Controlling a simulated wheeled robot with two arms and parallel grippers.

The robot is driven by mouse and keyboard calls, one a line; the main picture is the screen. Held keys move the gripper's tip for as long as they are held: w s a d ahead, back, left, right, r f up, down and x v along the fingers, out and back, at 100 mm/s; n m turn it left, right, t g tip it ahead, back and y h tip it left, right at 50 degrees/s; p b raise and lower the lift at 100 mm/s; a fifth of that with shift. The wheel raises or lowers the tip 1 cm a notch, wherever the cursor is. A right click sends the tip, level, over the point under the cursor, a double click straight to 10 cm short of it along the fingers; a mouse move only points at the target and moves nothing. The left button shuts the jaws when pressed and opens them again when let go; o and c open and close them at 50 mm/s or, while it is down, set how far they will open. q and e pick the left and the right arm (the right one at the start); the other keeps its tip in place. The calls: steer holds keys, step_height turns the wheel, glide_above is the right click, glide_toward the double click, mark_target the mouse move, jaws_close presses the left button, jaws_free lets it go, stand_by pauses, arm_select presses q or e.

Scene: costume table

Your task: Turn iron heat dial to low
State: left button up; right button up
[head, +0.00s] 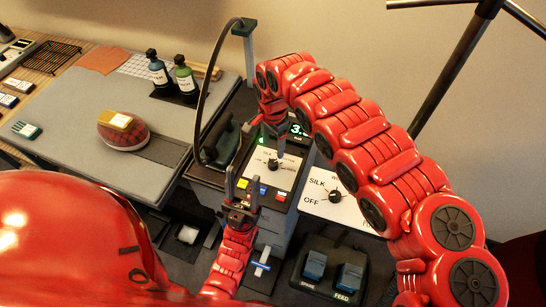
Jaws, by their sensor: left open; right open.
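A white plate (316,210) with a round black dial (335,196) lies right of the grey control box. It reads "SILK" and "OFF"; another label is partly hidden by my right arm. A smaller black dial (272,163) sits on the box's white face; its labels are too small to read. My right gripper (274,143) is open, pointing down just above this smaller dial; contact cannot be told. My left gripper (242,185) is open and empty, pointing up at the box's front left edge. The dark iron (223,143) stands left of the box.
A black cord (206,95) arches from a post over the iron. Coloured buttons (262,190) line the box's front, and a lit green display (298,128) is partly hidden. The ironing surface (85,140) holds a red pressing cushion (122,134) and two bottles. Blue pedals (315,264) sit below.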

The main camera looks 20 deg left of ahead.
mark_target(273, 163)
step_height(273, 163, down, 8)
steer(key=shift+a+f+p, duration=0.1)
steer(key=shift+f+p, duration=0.1)
steer(key=shift+p, duration=0.25)
steer(key=shift+w+f, duration=0.1)
steer(key=shift+f, duration=0.25)
jaws_close()
